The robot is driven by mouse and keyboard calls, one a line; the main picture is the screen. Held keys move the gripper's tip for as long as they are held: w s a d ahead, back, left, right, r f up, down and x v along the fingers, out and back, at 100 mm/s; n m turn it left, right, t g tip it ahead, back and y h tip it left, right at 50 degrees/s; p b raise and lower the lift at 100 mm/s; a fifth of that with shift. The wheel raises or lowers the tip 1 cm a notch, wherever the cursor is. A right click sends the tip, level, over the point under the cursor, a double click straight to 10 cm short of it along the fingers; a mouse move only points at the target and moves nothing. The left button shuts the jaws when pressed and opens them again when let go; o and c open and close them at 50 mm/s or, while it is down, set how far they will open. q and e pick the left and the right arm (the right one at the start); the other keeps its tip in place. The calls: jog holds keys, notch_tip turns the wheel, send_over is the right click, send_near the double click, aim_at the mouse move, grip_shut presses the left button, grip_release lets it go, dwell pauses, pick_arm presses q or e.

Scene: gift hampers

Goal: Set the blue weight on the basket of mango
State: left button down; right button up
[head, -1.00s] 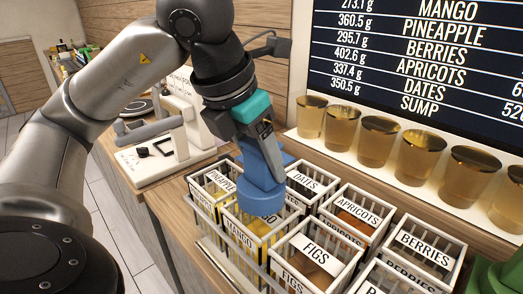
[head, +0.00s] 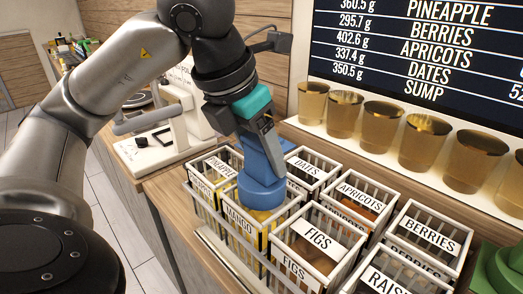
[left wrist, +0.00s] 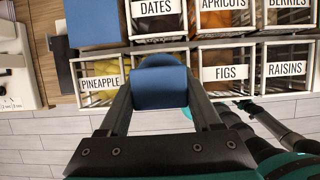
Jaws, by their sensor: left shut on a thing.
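The blue weight (head: 262,190) is held between the fingers of my left gripper (head: 264,165). In the left wrist view the blue weight (left wrist: 160,88) sits between both fingers. In the head view it is over the mango basket (head: 238,222) and covers most of its top. I cannot tell whether it touches the basket or the mango. The mango basket is a white wire basket with yellow contents and a MANGO label on its front. In the left wrist view the weight hides most of it. My right gripper does not show.
Crowded around it are the pineapple (head: 219,166), dates (head: 303,168), figs (head: 312,240) and apricots (head: 358,197) baskets. A blue box (left wrist: 92,22) stands behind the pineapple basket. A white scale (head: 160,140) is at the left. Cups stand along the back.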

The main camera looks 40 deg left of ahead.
pick_arm(q)
jog(key=shift+f, duration=0.2)
dwell(0.4)
jog(key=shift+c, duration=2.2)
grip_release()
jog(key=o, duration=0.4)
jog(key=shift+o, duration=0.2)
jog(key=shift+f, duration=0.2)
notch_tip(320, 180, up, 8)
jog(key=p, duration=0.6)
jog(key=shift+f+p, duration=0.25)
jog(key=shift+p, duration=0.05)
jog(key=shift+f, duration=0.1)
